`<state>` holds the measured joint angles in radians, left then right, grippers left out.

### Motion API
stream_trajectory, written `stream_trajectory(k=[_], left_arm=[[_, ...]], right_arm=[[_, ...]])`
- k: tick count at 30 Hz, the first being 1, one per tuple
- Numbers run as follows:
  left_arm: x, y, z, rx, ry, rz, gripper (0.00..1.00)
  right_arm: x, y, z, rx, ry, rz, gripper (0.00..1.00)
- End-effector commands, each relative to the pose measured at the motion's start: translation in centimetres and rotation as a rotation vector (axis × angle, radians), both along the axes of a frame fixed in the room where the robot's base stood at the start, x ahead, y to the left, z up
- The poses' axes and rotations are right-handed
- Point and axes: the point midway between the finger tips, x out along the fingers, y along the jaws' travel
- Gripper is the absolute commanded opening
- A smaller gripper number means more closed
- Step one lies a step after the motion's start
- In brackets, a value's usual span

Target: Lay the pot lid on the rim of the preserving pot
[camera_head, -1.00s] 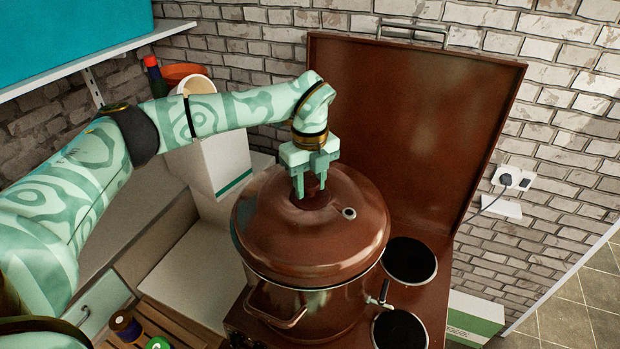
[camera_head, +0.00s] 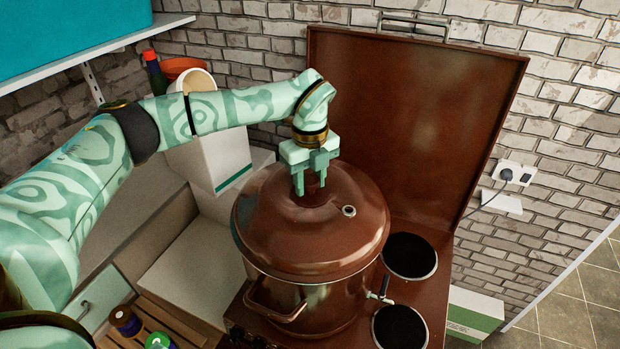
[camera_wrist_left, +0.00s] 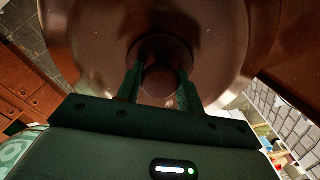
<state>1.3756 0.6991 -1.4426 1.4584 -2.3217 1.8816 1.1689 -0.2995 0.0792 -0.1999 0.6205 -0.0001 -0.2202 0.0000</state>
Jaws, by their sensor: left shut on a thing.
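The brown pot lid (camera_head: 275,231) is over the top of the brown preserving pot (camera_head: 325,312), which stands on the stove. The lid looks about level and covers the pot's mouth; I cannot tell whether it touches the rim all round. My left gripper (camera_head: 311,186) is shut on the lid's knob, with its fingers pointing down. In the left wrist view the two fingers (camera_wrist_left: 159,88) stand on either side of the round knob, and the lid (camera_wrist_left: 85,50) spreads behind them. My right gripper is not in view.
The brown stove (camera_head: 436,285) has two black hotplates (camera_head: 410,255) to the right of the pot. Its raised cover (camera_head: 415,130) stands behind. A white box (camera_head: 215,160) and an orange bowl (camera_head: 184,68) are at the back left. A pot handle (camera_head: 275,312) sticks out in front.

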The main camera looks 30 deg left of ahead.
Motion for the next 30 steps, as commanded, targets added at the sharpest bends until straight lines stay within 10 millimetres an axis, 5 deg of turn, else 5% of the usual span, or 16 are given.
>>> stream_trajectory(k=[7,8,10,22,30], left_arm=[[0.1,0.0,-0.4,-0.001,-0.002,0.000,0.00],[0.1,0.0,-0.3,-0.001,-0.002,0.000,0.43],[0.0,0.0,-0.3,-0.001,-0.002,0.000,0.62],[0.1,0.0,0.4,0.000,-0.001,0.000,0.62],[0.1,0.0,6.7,0.001,-0.006,0.001,0.62]], right_arm=[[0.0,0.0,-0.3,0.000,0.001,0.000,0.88],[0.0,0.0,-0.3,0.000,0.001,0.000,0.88],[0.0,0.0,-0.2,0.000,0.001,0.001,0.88],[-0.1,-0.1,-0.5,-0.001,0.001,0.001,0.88],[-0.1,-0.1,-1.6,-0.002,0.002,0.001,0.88]])
